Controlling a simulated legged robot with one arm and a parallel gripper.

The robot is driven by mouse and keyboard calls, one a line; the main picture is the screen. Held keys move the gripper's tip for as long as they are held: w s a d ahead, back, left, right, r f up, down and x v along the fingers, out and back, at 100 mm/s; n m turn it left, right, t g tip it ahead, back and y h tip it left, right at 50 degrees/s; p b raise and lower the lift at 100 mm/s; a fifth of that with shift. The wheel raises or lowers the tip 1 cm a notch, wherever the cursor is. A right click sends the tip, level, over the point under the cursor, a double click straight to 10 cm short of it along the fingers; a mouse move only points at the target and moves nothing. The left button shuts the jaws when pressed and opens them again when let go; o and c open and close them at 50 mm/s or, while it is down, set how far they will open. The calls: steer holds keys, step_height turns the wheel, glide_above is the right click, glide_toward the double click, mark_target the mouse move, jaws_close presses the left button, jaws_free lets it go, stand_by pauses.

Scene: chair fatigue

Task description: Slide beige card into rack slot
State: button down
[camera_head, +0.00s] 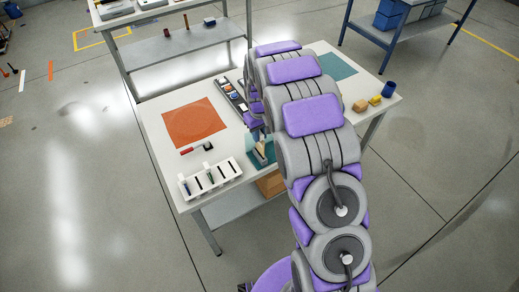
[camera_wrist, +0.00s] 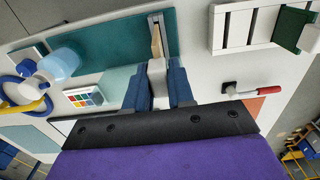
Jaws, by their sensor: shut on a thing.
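My gripper (camera_wrist: 159,76) has its blue fingers closed on the beige card (camera_wrist: 157,42), which shows nearly edge-on as a thin strip beyond the fingertips. In the head view my gripper (camera_head: 261,142) is above the front of the white table, right of the rack, and the card there is too small to make out clearly. The white slotted rack (camera_head: 222,165) stands at the table's front-left edge. In the wrist view the rack (camera_wrist: 232,28) is at the upper right, apart from the held card. A green card (camera_wrist: 291,27) stands at its right part.
An orange mat (camera_head: 194,122) lies behind the rack, with a red-handled tool (camera_head: 191,150) between. A teal mat (camera_wrist: 112,50) lies beside the held card. My arm hides much of the table's middle.

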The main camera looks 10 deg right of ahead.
steer(key=shift+r+p, duration=0.65)
steer(key=shift+r, duration=1.35)
